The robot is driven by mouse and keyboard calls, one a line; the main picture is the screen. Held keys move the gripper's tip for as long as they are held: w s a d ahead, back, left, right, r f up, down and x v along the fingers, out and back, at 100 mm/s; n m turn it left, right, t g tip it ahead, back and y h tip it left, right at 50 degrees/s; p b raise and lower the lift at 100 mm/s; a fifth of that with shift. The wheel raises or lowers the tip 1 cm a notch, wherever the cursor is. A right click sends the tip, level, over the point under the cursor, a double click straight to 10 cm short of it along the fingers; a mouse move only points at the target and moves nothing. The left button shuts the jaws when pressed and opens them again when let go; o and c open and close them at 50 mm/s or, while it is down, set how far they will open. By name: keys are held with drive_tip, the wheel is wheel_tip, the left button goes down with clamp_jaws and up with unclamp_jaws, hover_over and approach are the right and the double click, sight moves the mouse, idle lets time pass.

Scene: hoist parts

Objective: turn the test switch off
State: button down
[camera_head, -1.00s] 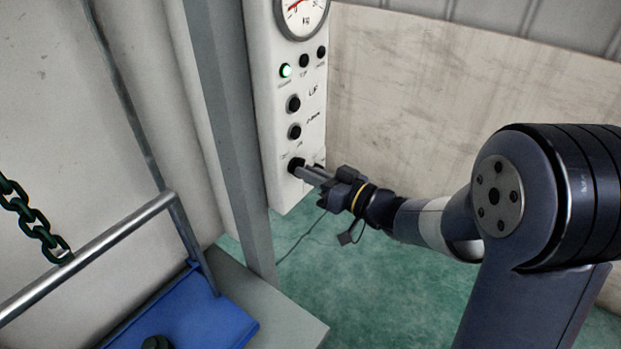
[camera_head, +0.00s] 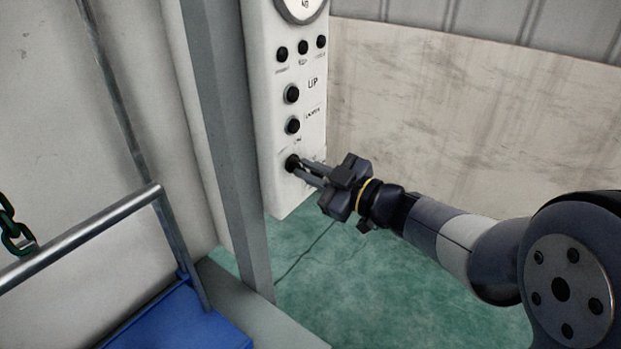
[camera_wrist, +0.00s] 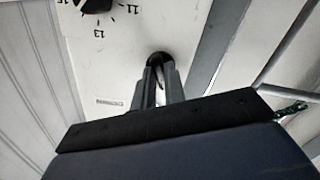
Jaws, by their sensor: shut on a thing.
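The test switch (camera_head: 291,162) is the lowest black round knob on the white control panel (camera_head: 285,193). My gripper (camera_head: 299,168) reaches it from the right and its two fingers are shut on the knob. In the wrist view the fingers (camera_wrist: 160,66) close on both sides of the dark knob (camera_wrist: 160,57), which they partly cover. The small label beside the switch is too small to read. The lamp (camera_head: 282,54) at the upper left of the panel is dark.
Two black buttons (camera_head: 292,94) sit above the switch, near an "UP" label. A round gauge (camera_head: 301,8) tops the panel. A grey post (camera_head: 232,130) stands left of it. A metal rail (camera_head: 90,232), green chain (camera_head: 15,237) and blue surface (camera_head: 185,325) are at lower left.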

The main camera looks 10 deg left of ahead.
drive_tip(key=shift+n, duration=0.5)
drive_tip(key=c, duration=1.5)
unclamp_jaws()
drive_tip(key=shift+o, duration=0.2)
drive_tip(key=shift+d, duration=0.15)
drive_tip(key=v, duration=1)
drive_tip(key=shift+s+d, duration=0.15)
drive_tip(key=shift+d, duration=0.15)
drive_tip(key=x, duration=1.1)
